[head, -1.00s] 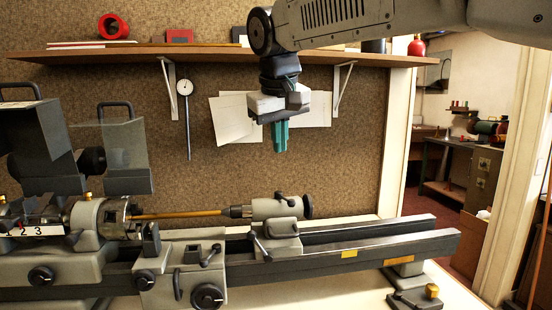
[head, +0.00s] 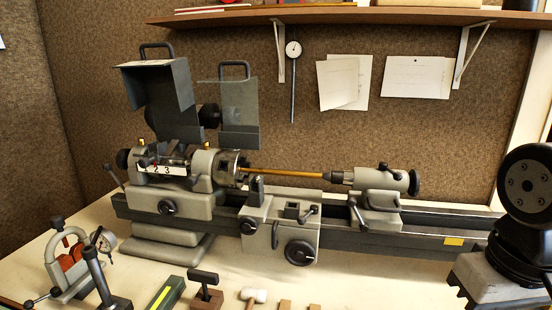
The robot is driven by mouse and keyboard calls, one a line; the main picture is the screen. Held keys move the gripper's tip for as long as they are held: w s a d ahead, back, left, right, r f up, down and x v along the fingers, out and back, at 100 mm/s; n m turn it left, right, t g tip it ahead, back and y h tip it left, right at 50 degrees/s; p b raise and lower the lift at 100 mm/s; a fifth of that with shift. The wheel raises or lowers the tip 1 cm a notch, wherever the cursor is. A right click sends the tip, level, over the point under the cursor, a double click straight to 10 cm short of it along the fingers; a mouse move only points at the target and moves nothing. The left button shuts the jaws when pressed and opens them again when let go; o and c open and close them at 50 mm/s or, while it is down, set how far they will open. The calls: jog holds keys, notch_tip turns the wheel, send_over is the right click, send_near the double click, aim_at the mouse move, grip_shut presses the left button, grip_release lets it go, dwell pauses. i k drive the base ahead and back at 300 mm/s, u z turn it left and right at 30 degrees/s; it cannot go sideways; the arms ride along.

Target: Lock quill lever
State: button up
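The lathe's grey tailstock (head: 385,180) stands on the right part of the bed, with a dark handwheel at its right end. A small dark lever (head: 384,167) sits on top of the tailstock; it looks like the quill lever, but its locked or unlocked state cannot be told. A second lever (head: 357,212) with a dark knob is at the front of the tailstock base. A brass rod (head: 290,172) runs from the chuck (head: 230,168) to the tailstock tip. My gripper (head: 497,282) is at the lower right, apart from the tailstock; its fingertips are out of frame.
The carriage (head: 282,222) with its handwheel sits left of the tailstock. A raised guard (head: 160,98) stands over the headstock. A shelf (head: 350,14) runs above.

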aim_at(391, 172)
jog(key=k, duration=1.2)
jog(key=u, duration=0.75)
jog(key=i, duration=1.1)
jog(key=z, duration=0.6)
